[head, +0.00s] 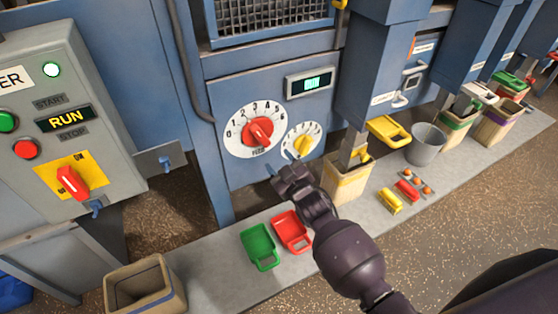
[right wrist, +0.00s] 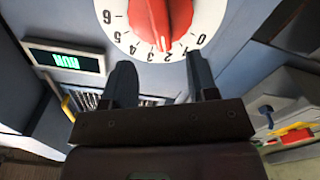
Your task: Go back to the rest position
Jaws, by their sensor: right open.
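My right gripper (head: 280,172) is open and empty in front of the blue machine panel, below the dials in the head view. In the right wrist view its two fingers (right wrist: 162,78) stand apart with nothing between them. The red knob (head: 258,132) sits on a white numbered dial (head: 233,137). In the right wrist view the red knob (right wrist: 160,20) appears upside down beyond the fingertips, its white mark close to the 2. I see no contact between the fingers and the knob. A smaller yellow knob (head: 302,145) is just above and right of the gripper. My left gripper is out of view.
A control box (head: 100,110) with a lit RUN sign stands at left. Green (head: 259,247) and red (head: 291,231) scoops lie on the grey ledge below. A wooden box (head: 345,182) under a chute stands close right of my forearm. A grey bucket (head: 426,145) is farther right.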

